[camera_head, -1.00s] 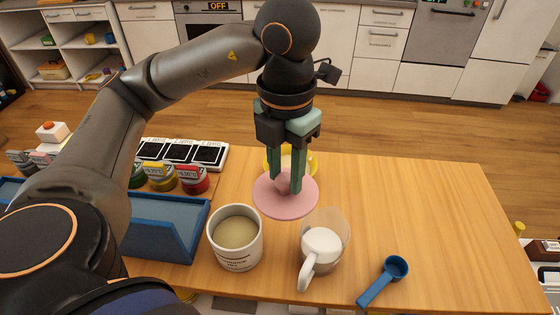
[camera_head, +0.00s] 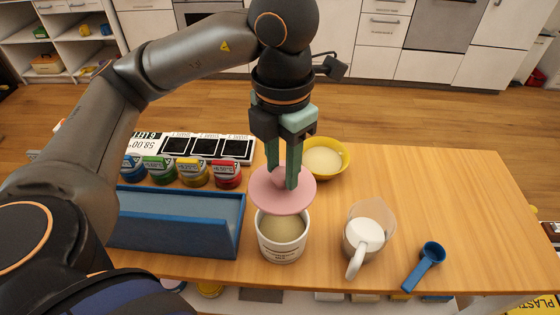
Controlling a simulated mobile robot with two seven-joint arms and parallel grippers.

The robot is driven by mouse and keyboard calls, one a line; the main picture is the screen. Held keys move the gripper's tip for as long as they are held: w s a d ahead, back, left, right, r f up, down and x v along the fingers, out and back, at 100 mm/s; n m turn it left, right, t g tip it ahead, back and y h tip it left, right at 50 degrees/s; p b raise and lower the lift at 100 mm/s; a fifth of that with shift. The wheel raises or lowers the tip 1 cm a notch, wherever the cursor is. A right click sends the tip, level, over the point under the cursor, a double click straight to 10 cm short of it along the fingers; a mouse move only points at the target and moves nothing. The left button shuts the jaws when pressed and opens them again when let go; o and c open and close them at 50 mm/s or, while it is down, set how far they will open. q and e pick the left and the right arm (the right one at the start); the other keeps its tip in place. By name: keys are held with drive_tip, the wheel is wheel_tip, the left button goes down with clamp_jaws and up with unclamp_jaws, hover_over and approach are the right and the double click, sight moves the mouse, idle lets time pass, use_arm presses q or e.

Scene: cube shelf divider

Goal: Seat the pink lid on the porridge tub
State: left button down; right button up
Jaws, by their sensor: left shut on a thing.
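The pink lid (camera_head: 282,198) is a flat disc with a knob on top. My left gripper (camera_head: 284,182) points down and is shut on the lid's knob. The white porridge tub (camera_head: 283,249) stands upright on the table with beige porridge showing inside. The lid hangs above and slightly behind the tub, overlapping its far rim in the picture. It looks tilted little, and I cannot tell the exact gap to the rim. My right gripper is not in view.
A yellow bowl (camera_head: 341,160) stands behind the lid. A blue tray (camera_head: 180,244) and several coloured jars (camera_head: 194,176) are at left. The table's right side is clear.

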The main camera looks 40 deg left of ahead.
sight(282, 199)
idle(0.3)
use_arm(q)
wheel_tip(282, 199, down, 8)
drive_tip(key=b, duration=0.7)
drive_tip(key=shift+r+b, duration=0.1)
drive_tip(key=shift+b, duration=0.2)
drive_tip(key=shift+f, duration=0.25)
drive_tip(key=shift+f+b, duration=0.2)
drive_tip(key=shift+b, duration=0.2)
drive_tip(key=shift+f+b, duration=0.7)
drive_tip(key=shift+f, duration=0.05)
